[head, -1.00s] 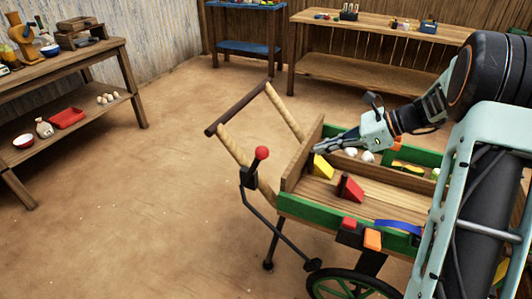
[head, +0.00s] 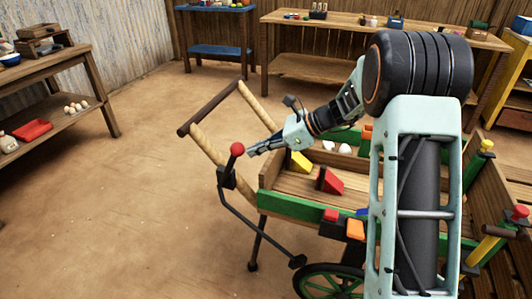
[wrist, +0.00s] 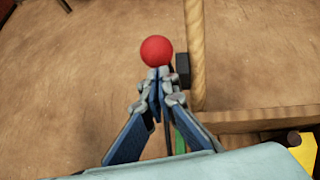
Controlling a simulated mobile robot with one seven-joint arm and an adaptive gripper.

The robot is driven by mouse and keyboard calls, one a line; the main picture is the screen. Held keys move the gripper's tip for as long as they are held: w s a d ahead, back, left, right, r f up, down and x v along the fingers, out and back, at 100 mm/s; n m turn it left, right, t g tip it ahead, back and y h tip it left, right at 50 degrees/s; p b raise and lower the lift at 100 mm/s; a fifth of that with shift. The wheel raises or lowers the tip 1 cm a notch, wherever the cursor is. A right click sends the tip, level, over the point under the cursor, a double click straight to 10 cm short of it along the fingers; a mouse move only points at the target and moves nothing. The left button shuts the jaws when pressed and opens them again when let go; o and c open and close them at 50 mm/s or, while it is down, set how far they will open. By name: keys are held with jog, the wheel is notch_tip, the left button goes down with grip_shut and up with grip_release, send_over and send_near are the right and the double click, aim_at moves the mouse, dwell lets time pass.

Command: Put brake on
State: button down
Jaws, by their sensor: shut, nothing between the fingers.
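The brake lever (head: 231,184) is a dark bent rod with a red ball knob (head: 237,149), on the near left side of a wooden cart (head: 288,204). The lever stands close to upright, leaning slightly. My gripper (head: 252,153) is shut and empty, its fingertips just right of the knob in the head view. In the wrist view the red knob (wrist: 156,51) sits just beyond the closed fingertips (wrist: 158,73). I cannot tell whether they touch. Most of the lever's rod is hidden behind the fingers there.
The cart's handle (head: 212,108) rises behind the lever. A yellow wedge (head: 300,162) and a red wedge (head: 329,181) lie in the cart bed. A green wheel (head: 330,284) is below. Open floor lies to the left. Tables stand along the walls.

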jog(key=shift+a+r, duration=0.15)
jog(key=shift+r, duration=0.05)
dwell(0.3)
